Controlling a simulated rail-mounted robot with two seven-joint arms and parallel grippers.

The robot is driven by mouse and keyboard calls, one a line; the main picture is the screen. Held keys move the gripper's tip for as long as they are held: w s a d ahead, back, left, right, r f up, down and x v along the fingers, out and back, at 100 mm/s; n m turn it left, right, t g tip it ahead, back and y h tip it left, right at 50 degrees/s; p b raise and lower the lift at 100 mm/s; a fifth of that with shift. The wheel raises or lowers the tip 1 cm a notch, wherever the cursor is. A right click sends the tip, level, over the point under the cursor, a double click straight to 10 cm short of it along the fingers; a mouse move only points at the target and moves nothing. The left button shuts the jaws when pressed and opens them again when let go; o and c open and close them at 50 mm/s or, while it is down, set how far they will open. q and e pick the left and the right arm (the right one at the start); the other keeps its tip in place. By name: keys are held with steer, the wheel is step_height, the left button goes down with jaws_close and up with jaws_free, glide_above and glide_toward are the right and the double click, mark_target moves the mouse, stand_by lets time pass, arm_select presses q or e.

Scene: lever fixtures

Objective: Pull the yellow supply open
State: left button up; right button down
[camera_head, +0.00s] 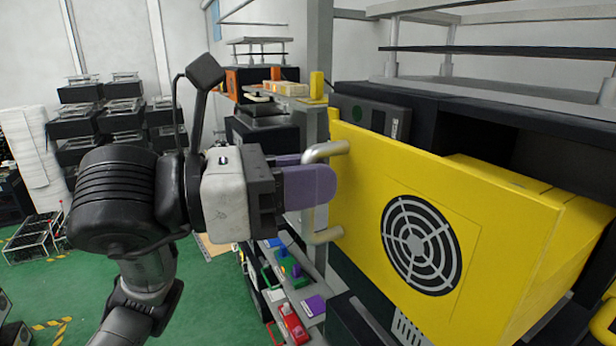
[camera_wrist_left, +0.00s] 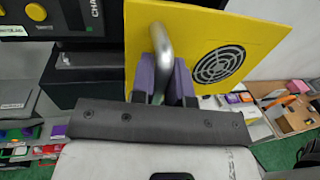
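The yellow supply (camera_head: 474,220) is a box with a round fan grille on its front plate, standing part way out of a dark bay in the rack. Its front plate also shows in the left wrist view (camera_wrist_left: 190,45). A silver bar handle (camera_head: 326,152) is on the plate's left edge. My left gripper (camera_head: 312,187) is at this handle, its purple fingers on either side of the bar. In the left wrist view the fingers (camera_wrist_left: 166,82) close around the handle (camera_wrist_left: 161,48), hiding part of it. My right gripper is not in view.
The dark rack (camera_head: 480,120) surrounds the supply on the right. A grey post (camera_head: 319,60) stands behind the handle. Shelves with small coloured parts (camera_head: 290,275) lie below my left gripper. Stacked black units (camera_head: 100,115) stand far left. Green floor is open at lower left.

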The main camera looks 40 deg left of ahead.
arm_select(q)
steer(key=o, duration=0.4)
steer(key=shift+b+v, duration=1.9)
steer(key=shift+v, duration=5)
